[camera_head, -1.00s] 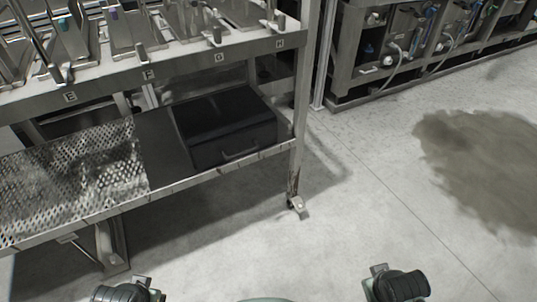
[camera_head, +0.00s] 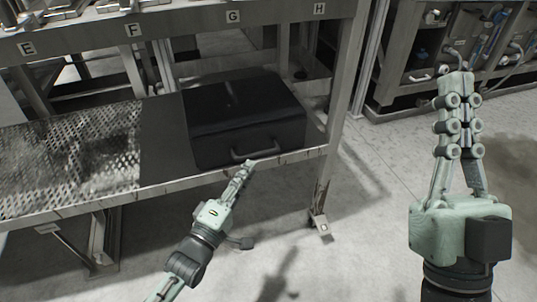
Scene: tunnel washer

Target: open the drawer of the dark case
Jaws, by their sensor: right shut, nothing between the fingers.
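The dark case (camera_head: 236,105) sits on the lower shelf of the metal rack. Its drawer front (camera_head: 215,150) faces me and looks closed, with a bar handle (camera_head: 272,147) low on it. My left gripper (camera_head: 248,165) points up at the handle from the front. Its fingertips appear just below the handle's left part; I cannot tell whether they touch it. Its fingers are seen edge-on, so their opening is unclear. My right gripper (camera_head: 455,78) is raised at the right, away from the case, with its fingers together and empty.
The shelf's front edge (camera_head: 170,187) runs below the case. A perforated metal sheet (camera_head: 70,160) lies left of it. The upper shelf overhangs. Open floor (camera_head: 365,235) lies between my arms.

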